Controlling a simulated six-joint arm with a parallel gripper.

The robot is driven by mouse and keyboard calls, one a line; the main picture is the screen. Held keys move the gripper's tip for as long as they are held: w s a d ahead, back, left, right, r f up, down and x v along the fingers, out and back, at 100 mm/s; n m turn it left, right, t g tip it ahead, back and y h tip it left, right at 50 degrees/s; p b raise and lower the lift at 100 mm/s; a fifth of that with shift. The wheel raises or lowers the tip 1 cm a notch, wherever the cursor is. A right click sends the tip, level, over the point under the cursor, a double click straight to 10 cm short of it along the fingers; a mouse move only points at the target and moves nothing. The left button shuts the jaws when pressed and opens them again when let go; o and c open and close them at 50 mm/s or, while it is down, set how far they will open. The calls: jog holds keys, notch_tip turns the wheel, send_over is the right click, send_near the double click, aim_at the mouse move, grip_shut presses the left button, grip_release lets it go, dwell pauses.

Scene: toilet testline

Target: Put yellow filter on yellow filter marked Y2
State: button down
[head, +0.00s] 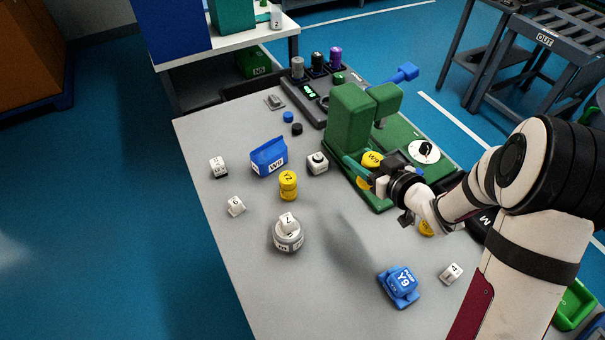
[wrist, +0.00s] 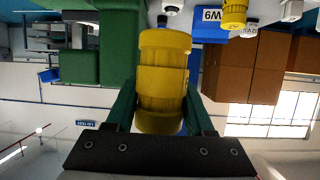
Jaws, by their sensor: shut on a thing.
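My gripper (head: 352,168) is shut on a yellow filter (head: 372,159), held in front of the green press-like fixture. In the wrist view, the green fingers (wrist: 158,100) press on both sides of this filter (wrist: 162,75). A finger hides part of it in the head view. Another yellow filter (head: 288,185) stands upright on the table, left of the gripper and apart from the held one; its label seems to end in 2. It shows at the top of the upside-down wrist view (wrist: 234,14).
A blue W9 block (head: 268,157), white cubes (head: 236,206) and a round grey-white piece (head: 288,235) surround the standing filter. The green fixture (head: 349,118) stands close behind my gripper. A blue Y9 piece (head: 401,284) lies nearer. The grey tabletop (head: 335,245) between is clear.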

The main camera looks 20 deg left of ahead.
jog(key=a+r+n+g+y, duration=0.2)
jog(key=a+r+n, duration=0.1)
jog(key=a+r, duration=0.3)
send_over(288, 186)
jog(key=w+a, duration=0.3)
jog(key=w, duration=0.1)
notch_tip(288, 186, down, 7)
jog(key=shift+s+a+f, duration=0.15)
jog(key=shift+f, duration=2.05)
jog(key=shift+f, duration=0.2)
jog(key=shift+c, duration=1.4)
grip_release()
